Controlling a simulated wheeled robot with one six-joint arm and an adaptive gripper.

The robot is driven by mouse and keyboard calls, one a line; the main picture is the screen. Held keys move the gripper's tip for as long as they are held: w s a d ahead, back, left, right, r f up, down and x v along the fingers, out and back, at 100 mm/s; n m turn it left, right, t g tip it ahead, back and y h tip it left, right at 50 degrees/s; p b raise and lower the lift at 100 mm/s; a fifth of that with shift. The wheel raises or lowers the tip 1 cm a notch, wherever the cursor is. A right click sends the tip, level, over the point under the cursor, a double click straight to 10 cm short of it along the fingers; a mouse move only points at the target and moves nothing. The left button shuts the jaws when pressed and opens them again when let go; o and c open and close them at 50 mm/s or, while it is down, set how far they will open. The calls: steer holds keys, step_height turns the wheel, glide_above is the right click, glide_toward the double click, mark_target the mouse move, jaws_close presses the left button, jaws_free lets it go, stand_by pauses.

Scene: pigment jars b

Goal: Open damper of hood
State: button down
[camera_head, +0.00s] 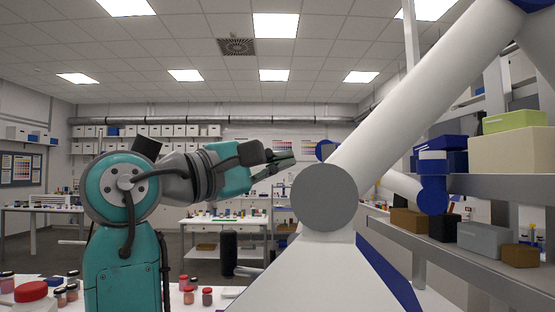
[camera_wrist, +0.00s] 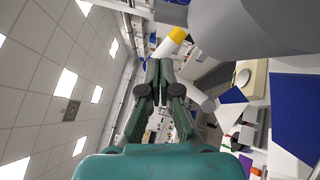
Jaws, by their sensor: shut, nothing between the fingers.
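A white hood (camera_head: 315,270), widening downward, stands in front at the centre right of the head view. A grey round joint (camera_head: 324,197) joins it to a thick white tube (camera_head: 425,95) rising to the upper right. I cannot make out a damper handle for certain. My gripper (camera_head: 285,158) is shut and empty, just left of and above the grey joint in the picture; the depth between them is unclear.
Shelves (camera_head: 460,262) with boxes (camera_head: 512,150) stand on the right. A second white tube with a blue end (camera_head: 432,195) is behind the hood. A white table (camera_head: 225,224) stands farther back.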

steer(key=r+v, duration=0.1)
steer(key=v, duration=0.8)
steer(key=shift+s+a, duration=0.15)
steer(key=shift+a, duration=0.15)
steer(key=shift+s+r, duration=0.1)
steer(key=shift+s, duration=0.05)
